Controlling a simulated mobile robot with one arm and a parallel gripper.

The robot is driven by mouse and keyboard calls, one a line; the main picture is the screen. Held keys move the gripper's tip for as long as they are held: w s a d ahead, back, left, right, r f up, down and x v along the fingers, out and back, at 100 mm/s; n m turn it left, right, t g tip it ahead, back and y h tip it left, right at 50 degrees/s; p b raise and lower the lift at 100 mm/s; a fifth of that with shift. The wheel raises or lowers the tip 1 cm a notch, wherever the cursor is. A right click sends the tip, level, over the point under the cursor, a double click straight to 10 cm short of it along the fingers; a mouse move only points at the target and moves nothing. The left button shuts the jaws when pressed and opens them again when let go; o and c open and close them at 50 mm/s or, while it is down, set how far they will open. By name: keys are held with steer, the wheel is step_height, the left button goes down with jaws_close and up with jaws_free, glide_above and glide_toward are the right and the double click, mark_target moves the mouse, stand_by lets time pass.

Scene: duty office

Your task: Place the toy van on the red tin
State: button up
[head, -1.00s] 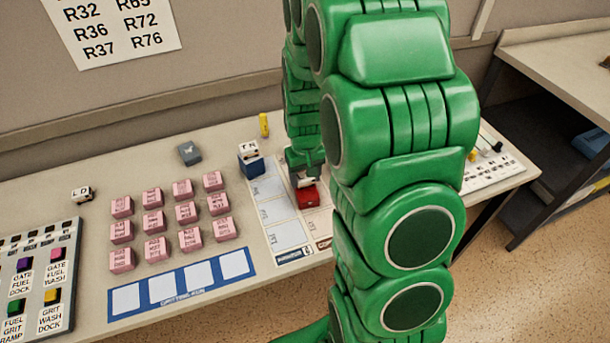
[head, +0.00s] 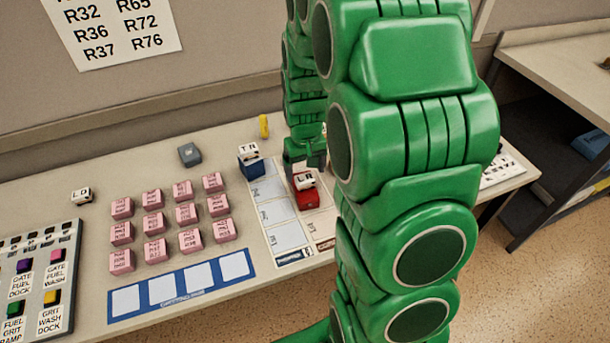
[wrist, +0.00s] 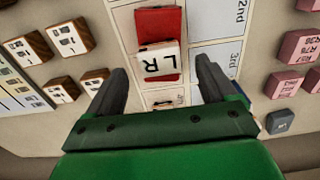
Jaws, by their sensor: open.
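The toy van, white and marked LR (head: 304,180), rests on top of the red tin (head: 307,200), which stands on a printed card. In the wrist view the van (wrist: 159,62) covers one end of the tin's top, and the red tin (wrist: 160,22) shows beyond it. My gripper (head: 305,158) is open and empty, just behind and above the van in the head view. In the wrist view its fingers (wrist: 160,68) are spread to either side of the van with clear gaps. My arm hides part of the table to the right.
A blue tin (head: 251,169) bearing a white TN van (head: 249,150) stands left of the red tin. Another white van, LD (head: 81,195), several pink blocks (head: 154,225) and a grey block (head: 189,153) lie further left. A yellow piece (head: 264,126) stands behind.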

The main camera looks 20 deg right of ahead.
mark_target(305, 177)
step_height(305, 177, up, 8)
steer(key=s+a+r, duration=0.2)
steer(key=s+r, duration=0.1)
steer(key=s, duration=0.7)
steer(key=s+a+r+g, duration=0.1)
steer(key=s+a+r, duration=0.1)
steer(key=s, duration=0.8)
steer(key=s+a+r, duration=0.3)
steer(key=s+r, duration=0.2)
steer(key=s, duration=0.5)
steer(key=shift+g, duration=0.4)
